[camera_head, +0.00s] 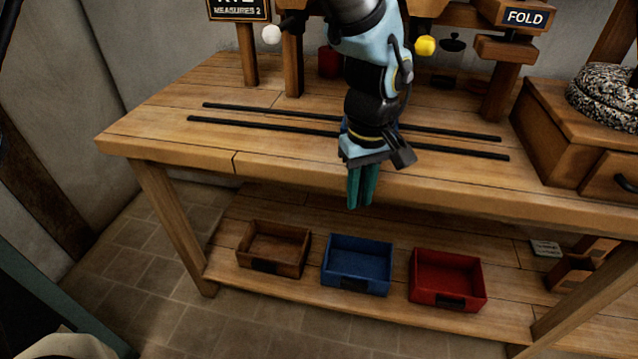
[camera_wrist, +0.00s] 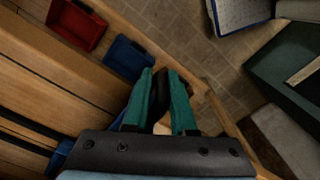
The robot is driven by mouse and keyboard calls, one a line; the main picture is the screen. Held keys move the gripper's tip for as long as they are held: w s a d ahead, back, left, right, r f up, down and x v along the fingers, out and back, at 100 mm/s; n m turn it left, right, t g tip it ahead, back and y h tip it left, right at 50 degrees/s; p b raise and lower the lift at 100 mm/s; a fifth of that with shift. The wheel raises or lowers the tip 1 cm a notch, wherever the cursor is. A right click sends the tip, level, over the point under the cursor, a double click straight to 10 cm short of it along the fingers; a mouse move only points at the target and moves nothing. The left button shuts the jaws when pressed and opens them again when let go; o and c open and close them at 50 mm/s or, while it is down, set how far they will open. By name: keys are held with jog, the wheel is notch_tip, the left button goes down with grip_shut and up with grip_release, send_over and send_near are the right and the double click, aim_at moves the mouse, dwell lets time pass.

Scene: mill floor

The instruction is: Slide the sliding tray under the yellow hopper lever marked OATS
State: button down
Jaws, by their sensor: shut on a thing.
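My gripper (camera_head: 362,188) points down at the bench's front edge, its green fingers closed. In the wrist view the gripper (camera_wrist: 162,75) has a narrow gap between its fingers, with a small part in it, mostly hidden. A sliver of blue (camera_head: 343,125) beside my wrist on the rails seems to be the sliding tray; blue also shows at the lower left in the wrist view (camera_wrist: 60,157). The rest is hidden by my arm. The yellow lever knob (camera_head: 425,46) is behind and right of my wrist. No OATS sign is visible.
Two black rails (camera_head: 265,126) run left to right along the bench (camera_head: 150,130). A white lever knob (camera_head: 271,35) is at left under a MEASURES 2 sign. A stone mill (camera_head: 605,95) stands at right. Brown, blue and red bins (camera_head: 447,262) sit on the lower shelf.

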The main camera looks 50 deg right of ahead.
jog(key=s+d, duration=0.1)
jog(key=s, duration=0.1)
jog(key=s+d, duration=0.1)
jog(key=s, duration=0.1)
jog(key=s+d, duration=0.1)
jog(key=shift+s+d, duration=0.15)
jog(key=shift+s, duration=0.25)
jog(key=c, duration=0.8)
grip_release()
jog(key=shift+c, duration=0.2)
notch_tip(320, 180, up, 11)
jog(key=b, duration=0.1)
jog(key=shift+f, duration=0.15)
